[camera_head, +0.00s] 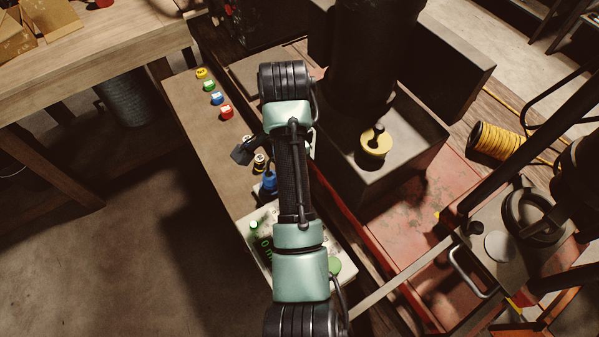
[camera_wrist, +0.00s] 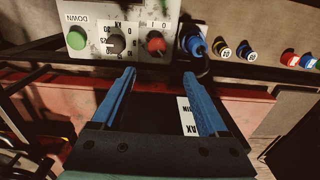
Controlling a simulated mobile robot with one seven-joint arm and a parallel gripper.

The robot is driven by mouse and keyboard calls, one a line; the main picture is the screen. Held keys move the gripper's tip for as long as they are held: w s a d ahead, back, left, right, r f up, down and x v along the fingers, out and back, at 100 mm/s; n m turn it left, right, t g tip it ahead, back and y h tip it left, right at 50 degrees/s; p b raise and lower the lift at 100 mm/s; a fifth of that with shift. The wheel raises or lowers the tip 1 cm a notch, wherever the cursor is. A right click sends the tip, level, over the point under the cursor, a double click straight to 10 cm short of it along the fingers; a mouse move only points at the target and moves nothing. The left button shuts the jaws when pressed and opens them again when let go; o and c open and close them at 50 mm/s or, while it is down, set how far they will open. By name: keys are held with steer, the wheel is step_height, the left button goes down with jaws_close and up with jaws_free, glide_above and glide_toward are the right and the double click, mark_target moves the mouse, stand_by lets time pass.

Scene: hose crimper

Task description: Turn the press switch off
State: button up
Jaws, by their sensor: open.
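The press's control panel (camera_wrist: 190,12) is pale and worn and shows at the top of the wrist view. It bears a green DOWN button (camera_wrist: 77,39), a dark knob (camera_wrist: 116,44) and a red knob (camera_wrist: 155,43) with 0 and 1 marks, which looks like the switch. My gripper (camera_wrist: 160,73) is open and empty, its two blue fingers pointing at the panel. The red knob lies ahead, between the finger lines, and appears apart from them. In the head view my arm covers much of the panel (camera_head: 256,250) and hides the red knob and my gripper.
A blue part (camera_wrist: 195,42) sticks out right of the red knob. Ringed dark knobs (camera_wrist: 221,50) and coloured buttons (camera_head: 226,112) follow along the ledge. The dark press (camera_head: 375,50) stands to the right in the head view. Open floor (camera_head: 130,250) lies left.

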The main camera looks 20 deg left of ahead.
step_height(320, 180, down, 13)
steer(key=shift+s+d+r+b, duration=0.1)
steer(key=shift+s+r+b, duration=0.05)
steer(key=shift+b, duration=0.2)
stand_by(0.4)
jaws_close()
